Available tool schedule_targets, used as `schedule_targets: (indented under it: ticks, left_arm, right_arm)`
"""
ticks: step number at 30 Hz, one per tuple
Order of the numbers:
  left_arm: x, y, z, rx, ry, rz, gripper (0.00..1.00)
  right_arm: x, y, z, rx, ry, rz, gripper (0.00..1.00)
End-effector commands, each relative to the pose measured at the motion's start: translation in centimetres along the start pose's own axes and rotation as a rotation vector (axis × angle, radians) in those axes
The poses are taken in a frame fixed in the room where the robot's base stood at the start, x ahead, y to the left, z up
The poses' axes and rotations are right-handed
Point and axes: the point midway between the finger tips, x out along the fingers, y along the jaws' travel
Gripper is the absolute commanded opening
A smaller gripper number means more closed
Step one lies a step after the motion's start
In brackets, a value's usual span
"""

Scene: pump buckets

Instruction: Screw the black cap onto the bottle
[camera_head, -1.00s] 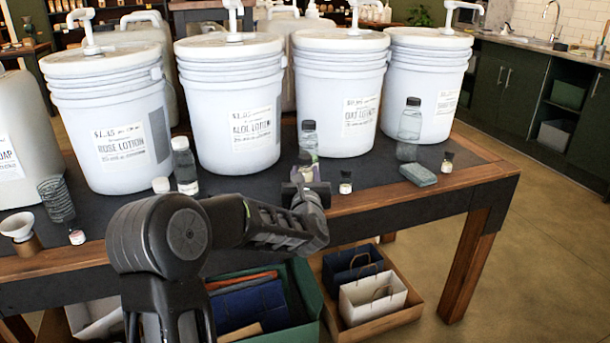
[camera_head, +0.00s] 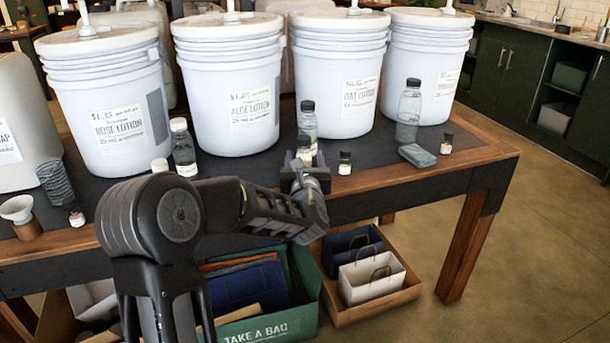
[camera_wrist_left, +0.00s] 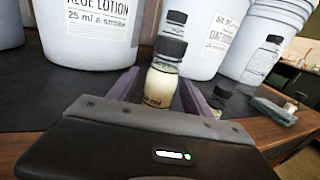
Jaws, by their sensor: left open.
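My left gripper (camera_head: 305,162) is open at the table's front edge. In the left wrist view, its fingers (camera_wrist_left: 160,90) stand on either side of a small bottle with cream contents (camera_wrist_left: 161,85), apparently not gripping it. A black cap (camera_wrist_left: 171,48) sits on top of that bottle; whether it is screwed tight I cannot tell. The small bottle shows in the head view too (camera_head: 304,152), its lower part hidden by the gripper. Right behind it stands a taller clear bottle with a black cap (camera_head: 307,119). My right gripper is not in view.
White pump buckets (camera_head: 235,95) line the table's back. Small dark-capped bottles (camera_head: 345,164) (camera_head: 447,144) are nearby. A white-capped bottle (camera_head: 183,148) is left.

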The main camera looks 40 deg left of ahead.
Motion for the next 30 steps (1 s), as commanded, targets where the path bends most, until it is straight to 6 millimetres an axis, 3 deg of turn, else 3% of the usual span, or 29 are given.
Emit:
schedule_targets:
  ticks: [9,15,30]
  left_arm:
    - [-6.4,0.0,0.1,0.0,-0.001,-0.001,0.58]
    - [-9.2,0.0,0.0,0.001,0.0,-0.001,0.58]
    - [-9.9,0.0,0.0,0.001,0.0,0.0,0.58]
  right_arm:
    - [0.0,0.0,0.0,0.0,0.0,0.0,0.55]
    - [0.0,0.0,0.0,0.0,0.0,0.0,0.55]
    - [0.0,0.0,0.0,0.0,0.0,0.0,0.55]
